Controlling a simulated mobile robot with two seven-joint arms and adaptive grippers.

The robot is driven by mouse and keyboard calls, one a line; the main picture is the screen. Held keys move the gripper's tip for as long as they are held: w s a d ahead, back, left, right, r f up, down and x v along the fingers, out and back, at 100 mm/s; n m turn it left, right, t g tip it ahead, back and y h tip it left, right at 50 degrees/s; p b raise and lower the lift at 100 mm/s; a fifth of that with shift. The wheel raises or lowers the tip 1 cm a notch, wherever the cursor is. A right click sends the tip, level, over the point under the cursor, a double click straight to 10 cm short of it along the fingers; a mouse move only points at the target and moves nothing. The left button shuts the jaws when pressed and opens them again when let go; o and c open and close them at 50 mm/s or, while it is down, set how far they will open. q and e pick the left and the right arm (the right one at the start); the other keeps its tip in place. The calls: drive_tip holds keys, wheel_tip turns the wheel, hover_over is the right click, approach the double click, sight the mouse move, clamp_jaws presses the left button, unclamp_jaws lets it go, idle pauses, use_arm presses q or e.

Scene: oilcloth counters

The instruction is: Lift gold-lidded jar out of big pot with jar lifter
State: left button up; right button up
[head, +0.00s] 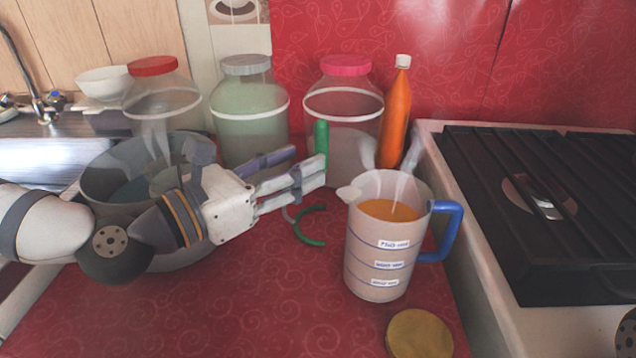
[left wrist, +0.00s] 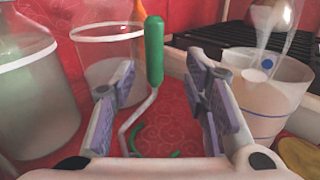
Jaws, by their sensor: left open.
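The big grey pot (head: 185,255) stands at the left, partly hidden behind my left arm. It holds liquid, and something pale shows inside, too hidden to tell whether it is the gold-lidded jar. The jar lifter has a green upright handle (head: 321,140), a bent wire and a curved green end (head: 309,240) low over the red counter. My left gripper (head: 308,166) is open, its fingers pointing at the lifter. In the left wrist view the lifter's handle (left wrist: 154,50) stands between the open fingers, apart from them. My right gripper is not in view.
A measuring jug (head: 375,265) with orange liquid and a blue handle steams right of the lifter. A gold disc (head: 418,335) lies at the front. Large lidded jars (head: 248,120) and an orange bottle (head: 396,115) stand behind. A stove (head: 540,200) is at right.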

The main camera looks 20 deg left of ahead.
sight(316, 147)
use_arm(q)
drive_tip(key=x, duration=0.6)
drive_tip(key=shift+w+a+r, duration=0.15)
drive_tip(key=shift+a+r, duration=0.15)
clamp_jaws()
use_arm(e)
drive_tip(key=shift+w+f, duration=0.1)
use_arm(q)
drive_tip(key=shift+r, duration=0.1)
